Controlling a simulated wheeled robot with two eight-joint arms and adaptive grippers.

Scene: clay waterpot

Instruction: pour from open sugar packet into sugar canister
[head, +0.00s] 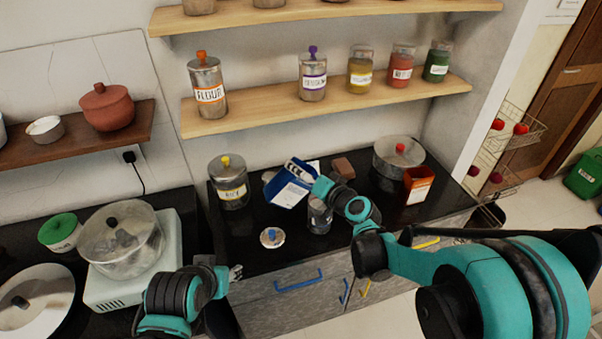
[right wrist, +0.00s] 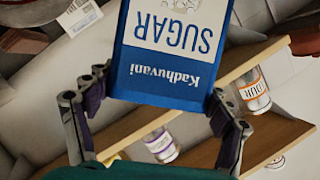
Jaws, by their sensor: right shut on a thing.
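The blue and white sugar packet (head: 286,194) is tilted in my right gripper (head: 312,180), above the counter. In the right wrist view the packet (right wrist: 165,65) sits between both fingers (right wrist: 152,103), its SUGAR lettering upside down. A steel canister (head: 319,217) stands upright on the counter, just below and right of the packet, partly hidden by my right arm. Its mouth and inside are not clear, and no falling sugar can be made out. A lid with a blue knob (head: 271,238) lies left of the canister. My left gripper (head: 236,272) is low, by the counter's front edge, away from the packet.
A rice canister (head: 232,185) stands left of the packet. A brown block (head: 343,168), a steel pot (head: 393,160) and an orange-red box (head: 418,187) stand to the right. A shelf of jars (head: 270,107) hangs above. The counter around the lid is clear.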

